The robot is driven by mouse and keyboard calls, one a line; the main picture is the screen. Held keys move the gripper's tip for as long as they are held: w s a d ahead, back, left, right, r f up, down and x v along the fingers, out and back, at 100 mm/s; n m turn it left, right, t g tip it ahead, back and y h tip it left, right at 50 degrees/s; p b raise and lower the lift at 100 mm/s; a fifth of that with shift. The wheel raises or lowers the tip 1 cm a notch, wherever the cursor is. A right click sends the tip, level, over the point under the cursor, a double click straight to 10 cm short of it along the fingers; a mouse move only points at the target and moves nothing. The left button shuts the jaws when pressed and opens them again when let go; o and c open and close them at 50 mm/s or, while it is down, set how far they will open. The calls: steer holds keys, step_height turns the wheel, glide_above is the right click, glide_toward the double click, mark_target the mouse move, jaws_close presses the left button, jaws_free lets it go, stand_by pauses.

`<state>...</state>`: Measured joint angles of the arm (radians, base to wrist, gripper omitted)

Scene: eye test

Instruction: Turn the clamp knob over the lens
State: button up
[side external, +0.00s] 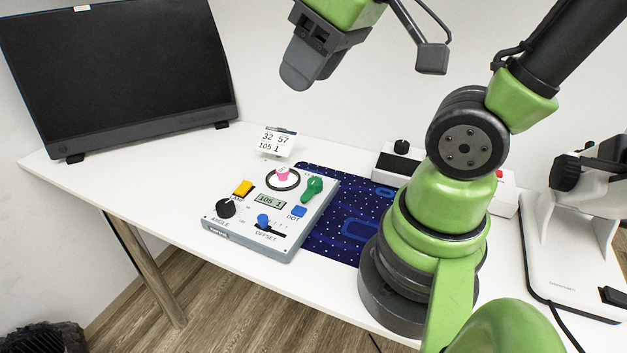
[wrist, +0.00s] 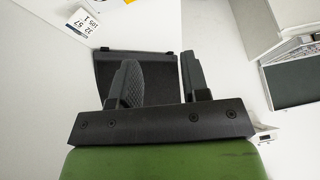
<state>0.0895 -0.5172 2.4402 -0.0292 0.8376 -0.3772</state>
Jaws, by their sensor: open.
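A grey control panel (side external: 240,232) lies on the white table. At its back a pink knob (side external: 282,174) sits over a dark ring (side external: 296,184); the ring may be the lens rim, and I cannot read a clamp label. A green knob (side external: 313,188) is just right of the ring. My gripper (side external: 297,80) is high above and behind the panel, well apart from it. In the wrist view my gripper (wrist: 160,65) is open with nothing between its fingers. The panel's knobs do not show in the wrist view.
The panel also has a yellow button (side external: 243,188), a black angle knob (side external: 226,208), a blue offset slider (side external: 263,220) and a display (side external: 270,200). A number card (side external: 276,141) stands behind. A blue dotted mat (side external: 335,225) lies right; a monitor (side external: 120,70) stands left.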

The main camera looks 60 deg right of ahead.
steer(key=w+d+f+n+g+h, duration=0.1)
steer(key=w+d+f+n+g, duration=0.2)
steer(key=w+d+f+n, duration=0.35)
steer(key=n+g, duration=0.3)
steer(key=n, duration=0.7)
glide_above(315, 180)
step_height(315, 180, down, 11)
steer(key=shift+r, duration=0.15)
step_height(315, 180, down, 9)
steer(key=shift+r, duration=0.1)
steer(key=c, duration=0.6)
